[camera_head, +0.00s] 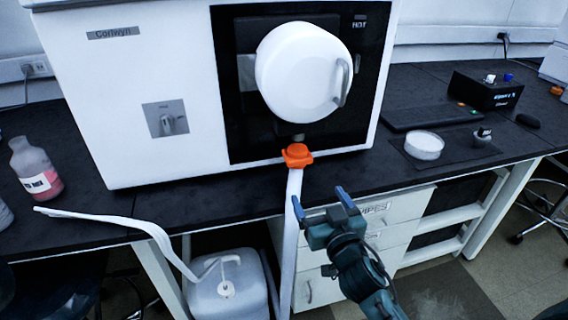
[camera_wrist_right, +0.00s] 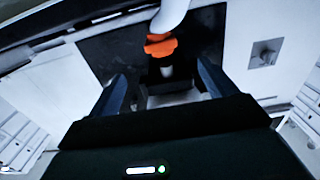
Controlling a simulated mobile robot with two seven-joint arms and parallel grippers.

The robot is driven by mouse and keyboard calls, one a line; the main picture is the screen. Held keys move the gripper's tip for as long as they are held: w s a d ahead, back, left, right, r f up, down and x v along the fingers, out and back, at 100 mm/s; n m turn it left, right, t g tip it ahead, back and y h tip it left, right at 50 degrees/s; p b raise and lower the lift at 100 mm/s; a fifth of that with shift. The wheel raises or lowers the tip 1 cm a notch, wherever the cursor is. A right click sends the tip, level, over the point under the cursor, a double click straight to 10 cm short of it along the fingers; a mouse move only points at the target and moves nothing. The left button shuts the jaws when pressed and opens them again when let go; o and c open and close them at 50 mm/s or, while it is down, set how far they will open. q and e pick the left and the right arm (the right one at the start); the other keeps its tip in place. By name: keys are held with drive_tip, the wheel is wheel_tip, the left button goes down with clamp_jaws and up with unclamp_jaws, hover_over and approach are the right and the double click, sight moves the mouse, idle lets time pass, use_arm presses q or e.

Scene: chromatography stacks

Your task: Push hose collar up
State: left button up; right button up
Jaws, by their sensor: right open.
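The orange hose collar (camera_head: 297,155) sits at the top of a white hose (camera_head: 291,240), just below the small grey fitting under the machine's round white door. The hose hangs down past the bench edge. My right gripper (camera_head: 319,198) is open and empty, below and slightly right of the collar, apart from it. In the right wrist view the picture looks upside down. There the collar (camera_wrist_right: 160,46) appears ahead between my open fingers (camera_wrist_right: 161,78), with the hose (camera_wrist_right: 173,14) above it. My left gripper is not in view.
The white machine (camera_head: 150,90) stands on the dark bench (camera_head: 230,177). A white jug (camera_head: 228,295) with another tube is below. A bottle with pink liquid (camera_head: 35,168) stands left. A white dish (camera_head: 424,145) and black box (camera_head: 485,92) are right. Drawers (camera_head: 375,220) stand behind my gripper.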

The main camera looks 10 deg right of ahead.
sight(301, 163)
drive_tip(key=w, duration=1.2)
drive_tip(key=shift+w+a+r, duration=0.15)
drive_tip(key=shift+w+a, duration=0.1)
drive_tip(key=shift+w, duration=0.05)
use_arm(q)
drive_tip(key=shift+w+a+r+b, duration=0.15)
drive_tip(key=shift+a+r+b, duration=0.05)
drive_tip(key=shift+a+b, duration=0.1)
use_arm(e)
drive_tip(key=shift+w, duration=0.6)
drive_tip(key=shift+c, duration=0.4)
